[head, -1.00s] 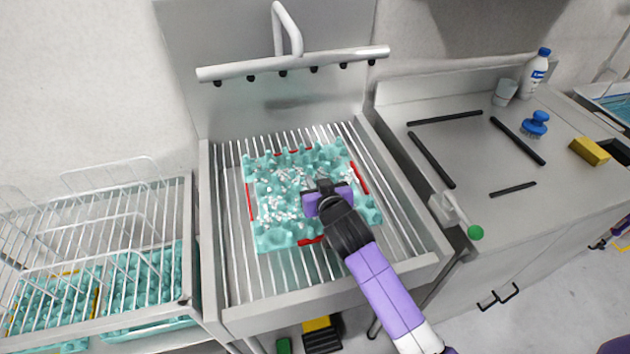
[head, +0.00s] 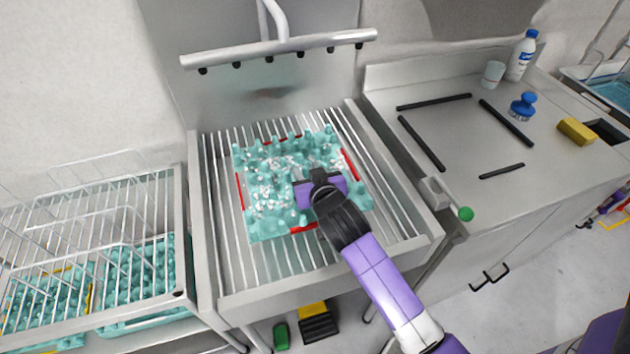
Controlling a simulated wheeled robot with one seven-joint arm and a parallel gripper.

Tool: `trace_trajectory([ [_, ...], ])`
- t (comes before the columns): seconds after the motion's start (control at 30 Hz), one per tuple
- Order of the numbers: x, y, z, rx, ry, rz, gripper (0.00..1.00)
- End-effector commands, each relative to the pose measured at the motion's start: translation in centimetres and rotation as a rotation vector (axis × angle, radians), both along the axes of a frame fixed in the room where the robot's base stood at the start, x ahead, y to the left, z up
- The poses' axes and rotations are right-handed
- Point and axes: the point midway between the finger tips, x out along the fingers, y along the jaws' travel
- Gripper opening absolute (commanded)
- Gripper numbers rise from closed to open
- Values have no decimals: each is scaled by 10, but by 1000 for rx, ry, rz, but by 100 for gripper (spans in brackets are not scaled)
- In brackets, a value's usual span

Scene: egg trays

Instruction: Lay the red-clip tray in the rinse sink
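The teal egg tray with red clips (head: 270,225) lies in the barred sink (head: 232,285), under the spray bar. White bits are scattered over its cups, and red clips show on its edges. My gripper (head: 320,185) is over the right part of the tray, pointing down at it. Its fingertips are hidden by the gripper body and the tray, so I cannot tell whether it grips the tray. The tray appears to lie on or just above the bars.
A wire rack (head: 60,235) with teal trays beneath it stands at the left. The right counter (head: 455,150) holds black strips, a blue brush (head: 522,106), a yellow sponge (head: 576,131), a cup and a bottle.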

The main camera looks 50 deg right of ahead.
Motion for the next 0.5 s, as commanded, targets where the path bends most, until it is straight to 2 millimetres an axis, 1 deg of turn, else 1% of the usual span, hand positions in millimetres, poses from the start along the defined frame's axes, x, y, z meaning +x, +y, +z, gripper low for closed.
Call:
trace_trajectory([
  [0.1,-20,13,8,-1,1,2,36],
  [0.3,-51,34,24,0,0,1,36],
  [0.5,-72,48,35,-1,0,0,36],
])
